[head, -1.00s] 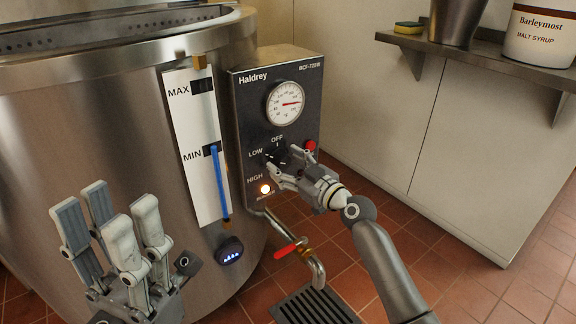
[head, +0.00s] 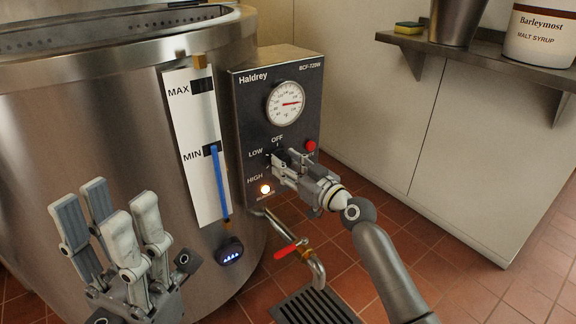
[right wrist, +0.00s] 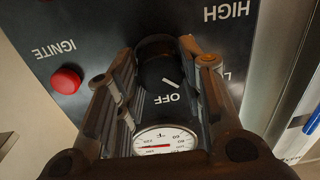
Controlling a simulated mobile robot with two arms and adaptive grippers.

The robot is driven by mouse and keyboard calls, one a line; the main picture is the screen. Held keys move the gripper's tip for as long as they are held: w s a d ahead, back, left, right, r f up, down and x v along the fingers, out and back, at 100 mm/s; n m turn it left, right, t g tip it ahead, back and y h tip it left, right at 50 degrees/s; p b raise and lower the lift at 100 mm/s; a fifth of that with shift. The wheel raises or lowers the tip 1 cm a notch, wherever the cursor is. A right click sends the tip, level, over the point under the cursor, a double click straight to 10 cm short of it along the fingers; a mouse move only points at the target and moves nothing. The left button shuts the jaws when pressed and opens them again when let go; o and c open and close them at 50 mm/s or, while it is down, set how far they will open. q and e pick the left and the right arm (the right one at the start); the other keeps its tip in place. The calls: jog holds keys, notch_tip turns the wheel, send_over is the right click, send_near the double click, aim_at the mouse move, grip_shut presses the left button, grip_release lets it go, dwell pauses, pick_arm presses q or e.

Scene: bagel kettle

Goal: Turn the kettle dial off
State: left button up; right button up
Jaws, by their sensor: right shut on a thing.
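The steel kettle (head: 90,125) has a dark control box (head: 250,110) on its right side. The black dial (right wrist: 155,47) shows between my right fingers in the right wrist view; in the head view the fingers mostly hide it. My right gripper (head: 277,163) is shut on the dial. My left gripper (head: 106,205) is open and empty in front of the kettle.
A red ignite button (head: 310,146) sits right of the dial, close to my right fingers. The gauge (head: 286,103) is above. A drain tap with a red lever (head: 290,248) is below, over a floor grate (head: 315,307). A wall shelf (head: 440,50) holds a bucket and sponge.

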jog(key=m, duration=0.4)
jog(key=shift+m, duration=0.4)
jog(key=shift+f+m+p, duration=0.1)
jog(key=shift+m+p, duration=0.55)
jog(key=shift+m, duration=1.75)
jog(key=o, duration=1.1)
jog(key=shift+c, duration=0.2)
jog(key=v, duration=1.2)
jog(key=shift+f, duration=0.25)
jog(key=shift+s+t, duration=0.1)
jog(key=shift+t, duration=0.2)
